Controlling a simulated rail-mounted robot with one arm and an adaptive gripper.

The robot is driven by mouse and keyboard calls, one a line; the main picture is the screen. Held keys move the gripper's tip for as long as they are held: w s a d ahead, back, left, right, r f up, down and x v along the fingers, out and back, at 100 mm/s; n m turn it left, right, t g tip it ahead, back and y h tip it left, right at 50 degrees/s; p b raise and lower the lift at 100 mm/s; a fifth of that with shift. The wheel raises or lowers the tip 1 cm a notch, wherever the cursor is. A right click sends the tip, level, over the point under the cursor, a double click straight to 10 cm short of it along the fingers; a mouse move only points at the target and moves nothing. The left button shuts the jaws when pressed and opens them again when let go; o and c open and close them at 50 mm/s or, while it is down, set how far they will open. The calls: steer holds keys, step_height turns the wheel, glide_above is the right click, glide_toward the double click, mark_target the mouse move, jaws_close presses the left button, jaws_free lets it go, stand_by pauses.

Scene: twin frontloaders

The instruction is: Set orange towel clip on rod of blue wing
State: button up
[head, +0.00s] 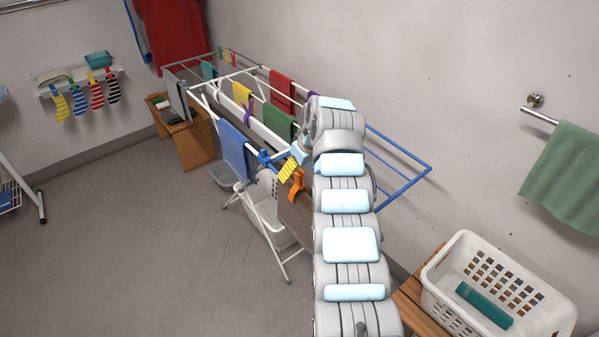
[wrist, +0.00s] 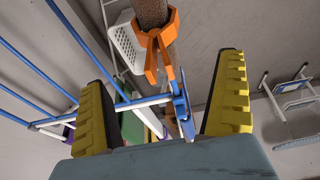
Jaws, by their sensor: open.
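The orange towel clip (head: 297,186) shows left of my arm, near the front end of the drying rack. In the wrist view the clip (wrist: 157,42) lies ahead between my fingers, its loop around a brown piece and its two legs toward me. I cannot tell whether it touches a rod. The blue wing (head: 412,160) extends right from the rack; its blue rods (wrist: 38,68) cross the left of the wrist view. My gripper (head: 288,166) is open, its yellow fingers (wrist: 163,75) wide apart with nothing gripped. My arm hides part of the wing.
The white rack (head: 240,103) carries several coloured cloths, including a blue towel (head: 237,150) near my gripper. A white basket (head: 457,262) stands on a wooden stool at lower right. A green towel (head: 563,170) hangs on the right wall.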

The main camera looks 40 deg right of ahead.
steer(key=v, duration=1)
steer(key=shift+r, duration=0.25)
steer(key=shift+s, duration=0.1)
